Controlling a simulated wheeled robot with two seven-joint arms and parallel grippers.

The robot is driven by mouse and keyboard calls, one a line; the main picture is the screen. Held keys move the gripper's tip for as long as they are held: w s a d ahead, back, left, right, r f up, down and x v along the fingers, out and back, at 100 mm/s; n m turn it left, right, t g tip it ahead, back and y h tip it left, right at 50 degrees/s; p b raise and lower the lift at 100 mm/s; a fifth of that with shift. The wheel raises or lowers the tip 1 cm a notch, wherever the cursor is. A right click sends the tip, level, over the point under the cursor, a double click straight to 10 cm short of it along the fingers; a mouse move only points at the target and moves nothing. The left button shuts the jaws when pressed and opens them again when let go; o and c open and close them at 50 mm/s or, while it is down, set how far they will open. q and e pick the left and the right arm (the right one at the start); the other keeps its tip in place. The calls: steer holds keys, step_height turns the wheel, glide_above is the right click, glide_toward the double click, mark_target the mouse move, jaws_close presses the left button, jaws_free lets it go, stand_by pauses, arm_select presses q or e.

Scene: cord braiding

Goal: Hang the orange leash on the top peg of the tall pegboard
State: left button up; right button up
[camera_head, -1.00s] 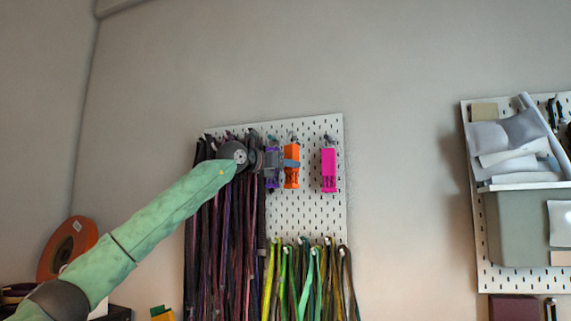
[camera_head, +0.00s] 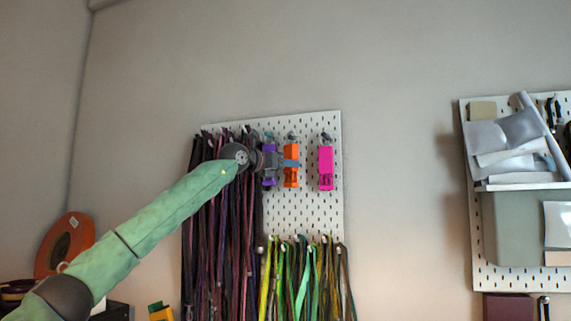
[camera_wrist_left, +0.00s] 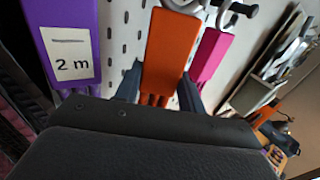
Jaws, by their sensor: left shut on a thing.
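The orange leash (camera_head: 291,165) is at the upper part of the tall pegboard (camera_head: 308,213), between a purple leash (camera_head: 269,166) and a pink leash (camera_head: 326,168). My left gripper (camera_head: 290,163) reaches it from the left and is shut on it. In the left wrist view the orange leash (camera_wrist_left: 171,50) stands upright between the two fingers (camera_wrist_left: 160,88). Its top is by a hook at the upper edge of that view; I cannot tell whether it bears on the hook. My right gripper is not in view.
Dark cords (camera_head: 215,225) hang at the left of the board, and green and yellow cords (camera_head: 300,280) hang low on it. The purple leash in the wrist view (camera_wrist_left: 62,45) carries a "2 m" label. A second pegboard (camera_head: 480,240) is at the right. Bare wall lies between.

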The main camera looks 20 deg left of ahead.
arm_select(q)
steer(key=shift+w+p, duration=0.35)
steer(key=shift+w, duration=0.1)
steer(key=shift+w+d+f, duration=0.1)
steer(key=shift+w+f, duration=0.2)
steer(key=shift+w, duration=0.15)
steer(key=shift+w+f, duration=0.1)
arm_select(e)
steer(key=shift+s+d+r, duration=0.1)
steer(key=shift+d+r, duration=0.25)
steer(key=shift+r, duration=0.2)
arm_select(q)
steer(key=o, duration=1.2)
steer(key=shift+c, duration=0.2)
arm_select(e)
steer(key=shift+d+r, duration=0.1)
